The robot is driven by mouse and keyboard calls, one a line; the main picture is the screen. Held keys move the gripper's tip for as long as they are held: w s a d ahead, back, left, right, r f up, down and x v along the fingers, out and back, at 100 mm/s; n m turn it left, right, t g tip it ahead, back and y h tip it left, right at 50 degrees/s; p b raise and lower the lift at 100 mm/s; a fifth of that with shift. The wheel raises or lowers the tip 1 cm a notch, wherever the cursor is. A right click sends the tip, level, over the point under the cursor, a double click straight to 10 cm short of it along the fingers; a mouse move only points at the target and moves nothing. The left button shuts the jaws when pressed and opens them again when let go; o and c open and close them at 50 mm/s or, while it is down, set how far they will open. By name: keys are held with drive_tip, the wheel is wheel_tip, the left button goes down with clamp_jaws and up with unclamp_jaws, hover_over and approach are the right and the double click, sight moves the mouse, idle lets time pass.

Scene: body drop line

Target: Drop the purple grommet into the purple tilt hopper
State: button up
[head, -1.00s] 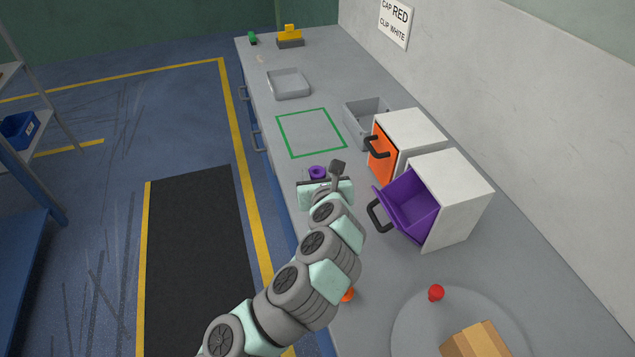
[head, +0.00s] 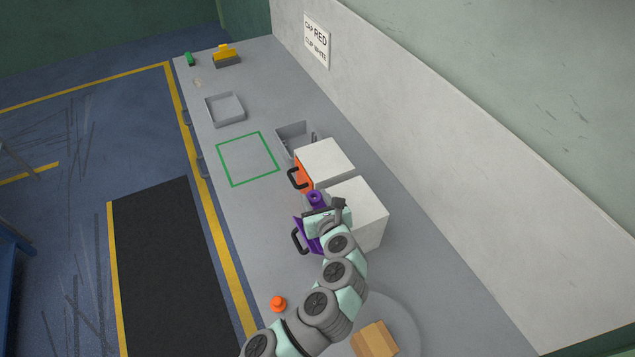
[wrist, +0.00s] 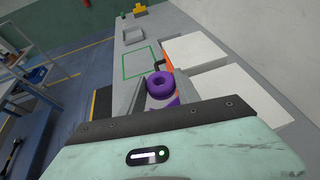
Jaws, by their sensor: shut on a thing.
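The purple grommet (head: 315,197) is a thick ring held up between the fingers of my gripper (head: 318,204). In the wrist view the grommet (wrist: 160,82) shows between the two grey fingers, which are shut on it. The purple tilt hopper (head: 303,222) is tipped open from the front of a white box, with a dark handle at its left. My gripper and wrist hide much of the hopper. In the wrist view a bit of purple hopper (wrist: 163,102) shows just below the grommet; the height between them is hard to tell.
An orange hopper (head: 304,175) with a dark handle sits beside it in another white box (head: 325,160). A grey bin (head: 294,138), a grey tray (head: 225,107) and a green outlined square (head: 248,158) lie farther back. An orange piece (head: 278,303) and a tan block (head: 375,339) are near the front.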

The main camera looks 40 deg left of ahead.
drive_tip(key=shift+w+d+r+p, duration=0.3)
drive_tip(key=shift+d+p, duration=0.2)
drive_tip(key=shift+d, duration=0.15)
drive_tip(key=shift+p, duration=0.35)
wheel_tip(320, 180, down, 9)
drive_tip(key=b, duration=0.5)
drive_tip(key=shift+r, duration=0.2)
drive_tip(key=o, duration=1.4)
drive_tip(key=shift+s, duration=0.1)
wheel_tip(320, 180, up, 6)
drive_tip(key=p, duration=0.6)
